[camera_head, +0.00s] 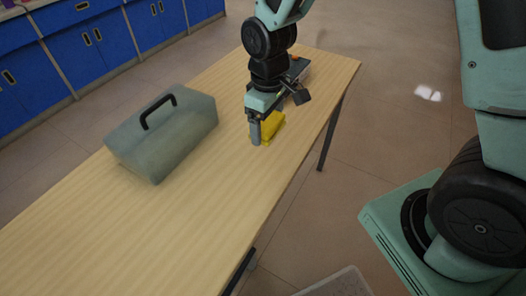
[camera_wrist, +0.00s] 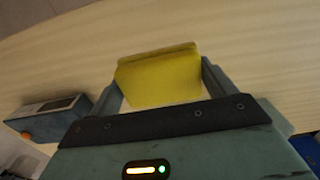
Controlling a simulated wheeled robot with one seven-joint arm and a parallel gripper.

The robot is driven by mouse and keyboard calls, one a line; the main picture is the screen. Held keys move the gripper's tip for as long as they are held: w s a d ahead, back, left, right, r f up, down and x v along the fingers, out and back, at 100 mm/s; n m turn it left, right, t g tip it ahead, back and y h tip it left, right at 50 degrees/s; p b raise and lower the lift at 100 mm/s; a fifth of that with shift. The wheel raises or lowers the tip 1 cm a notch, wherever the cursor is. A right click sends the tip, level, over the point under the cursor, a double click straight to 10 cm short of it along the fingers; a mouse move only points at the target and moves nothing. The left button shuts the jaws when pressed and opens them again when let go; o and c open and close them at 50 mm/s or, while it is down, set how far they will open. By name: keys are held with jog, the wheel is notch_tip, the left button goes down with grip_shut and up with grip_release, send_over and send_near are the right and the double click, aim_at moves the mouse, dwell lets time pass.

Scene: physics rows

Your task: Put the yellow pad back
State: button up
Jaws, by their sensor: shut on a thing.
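The yellow pad (camera_head: 273,126) is at my gripper (camera_head: 262,131), low over the wooden table or touching it; I cannot tell which. In the wrist view the yellow pad (camera_wrist: 158,77) sits between the two fingers of my gripper (camera_wrist: 160,82), which is shut on it. In the head view a finger hides part of the pad.
A grey-green box with a black handle (camera_head: 163,133) stands on the wooden table (camera_head: 120,230), left of my gripper. A grey device with an orange knob (camera_wrist: 48,117) lies near my gripper, partly behind my arm in the head view. Blue cabinets (camera_head: 90,45) stand behind.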

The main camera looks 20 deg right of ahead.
aim_at(267, 150)
jog(key=shift+f+b, duration=0.3)
jog(key=shift+f, duration=3.1)
jog(key=shift+f, duration=0.2)
jog(key=o, duration=0.9)
jog(key=shift+c, duration=0.2)
jog(key=shift+r, duration=0.1)
